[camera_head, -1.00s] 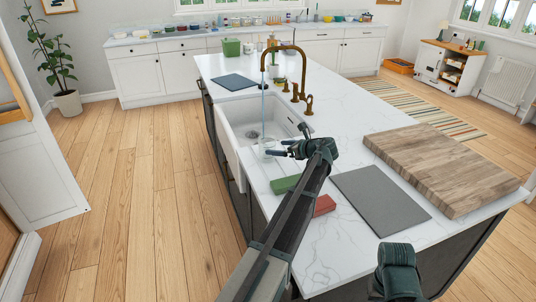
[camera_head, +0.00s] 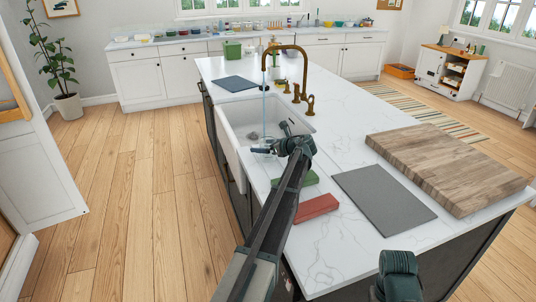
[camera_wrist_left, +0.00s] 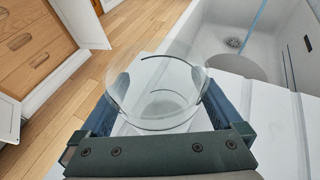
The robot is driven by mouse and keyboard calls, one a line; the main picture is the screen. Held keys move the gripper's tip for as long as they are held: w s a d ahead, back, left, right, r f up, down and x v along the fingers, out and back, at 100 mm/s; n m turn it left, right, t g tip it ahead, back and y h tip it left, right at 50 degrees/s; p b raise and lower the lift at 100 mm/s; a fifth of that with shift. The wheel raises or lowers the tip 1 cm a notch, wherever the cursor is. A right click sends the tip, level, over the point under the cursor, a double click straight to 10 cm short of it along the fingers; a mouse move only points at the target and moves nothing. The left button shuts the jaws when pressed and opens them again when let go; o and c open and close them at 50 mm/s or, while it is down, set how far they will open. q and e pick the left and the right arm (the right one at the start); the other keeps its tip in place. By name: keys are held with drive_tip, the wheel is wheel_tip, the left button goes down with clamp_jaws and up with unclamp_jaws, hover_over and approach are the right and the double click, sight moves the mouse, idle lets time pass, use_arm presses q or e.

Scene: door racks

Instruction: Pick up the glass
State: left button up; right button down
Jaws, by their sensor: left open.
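The glass (camera_wrist_left: 157,92) is clear and shows in the left wrist view between the two fingers of my left gripper (camera_wrist_left: 158,108). Its wide round rim faces the camera. The jaws are open, with a finger on either side of it; I cannot tell whether they touch it. In the head view my left gripper (camera_head: 264,151) is at the near end of the white sink, by the island's left edge. The glass is too faint to make out clearly there. My right gripper is out of view; only part of my right arm shows at the bottom.
The sink (camera_head: 233,127) has water running from a brass faucet (camera_head: 303,62). A green block (camera_head: 309,178) and red block (camera_head: 316,207) lie near my left arm. A grey mat (camera_head: 383,200) and wooden board (camera_head: 445,167) lie to the right.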

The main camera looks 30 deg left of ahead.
use_arm(q)
drive_tip(key=shift+w+a+f, duration=0.1)
drive_tip(key=shift+a+f, duration=0.05)
drive_tip(key=shift+a, duration=0.15)
drive_tip(key=c, duration=1.4)
drive_tip(key=shift+o, duration=0.2)
